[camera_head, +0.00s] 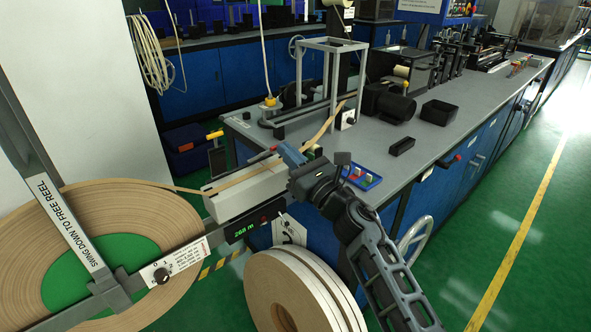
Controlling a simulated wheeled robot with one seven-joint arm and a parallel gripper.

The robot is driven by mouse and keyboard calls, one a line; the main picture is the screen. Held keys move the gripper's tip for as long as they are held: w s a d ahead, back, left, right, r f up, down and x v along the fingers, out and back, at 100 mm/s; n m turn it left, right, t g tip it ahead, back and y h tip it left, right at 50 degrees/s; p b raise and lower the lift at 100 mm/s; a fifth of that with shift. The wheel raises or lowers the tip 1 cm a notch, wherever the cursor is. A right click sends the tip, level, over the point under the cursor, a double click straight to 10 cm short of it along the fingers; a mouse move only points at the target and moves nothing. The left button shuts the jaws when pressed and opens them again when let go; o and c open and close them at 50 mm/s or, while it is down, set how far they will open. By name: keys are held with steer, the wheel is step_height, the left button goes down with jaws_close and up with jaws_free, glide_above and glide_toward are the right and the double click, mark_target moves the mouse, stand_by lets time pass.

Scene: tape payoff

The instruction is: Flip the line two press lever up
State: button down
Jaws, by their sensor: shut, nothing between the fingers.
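My arm reaches in from the lower right. My gripper (305,174) is shut and empty at the near left corner of the grey bench, by the white block that the tan tape runs over. The wrist hides most of the fingers. A blue part (291,154), perhaps the press lever, stands over the tape beside my gripper. I cannot tell whether they touch. The tan tape (240,180) runs from the big reel (150,205) over the white block (232,201).
A swing arm (62,215) crosses the reel, with a knob panel (172,266) beside it. Tape rolls (290,290) stand below the white block. Green floor at right is clear.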

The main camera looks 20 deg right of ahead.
steer(key=w+r, duration=0.1)
steer(key=w+a+r, duration=0.1)
steer(key=w+r, duration=0.2)
steer(key=r, duration=0.1)
steer(key=shift+w+a+r, duration=0.1)
steer(key=shift+w+a, duration=0.2)
steer(key=shift+w, duration=0.1)
stand_by(1.0)
steer(key=shift+s+f+b, duration=0.1)
steer(key=shift+f+b, duration=0.5)
steer(key=shift+f, duration=0.1)
steer(key=f+b, duration=0.3)
steer(key=shift+s+d+f, duration=0.1)
steer(key=shift+s, duration=0.15)
steer(key=f+b+v, duration=0.1)
steer(key=f+v, duration=0.1)
steer(key=v, duration=0.7)
steer(key=shift+f+b, duration=0.1)
steer(key=shift+b, duration=0.2)
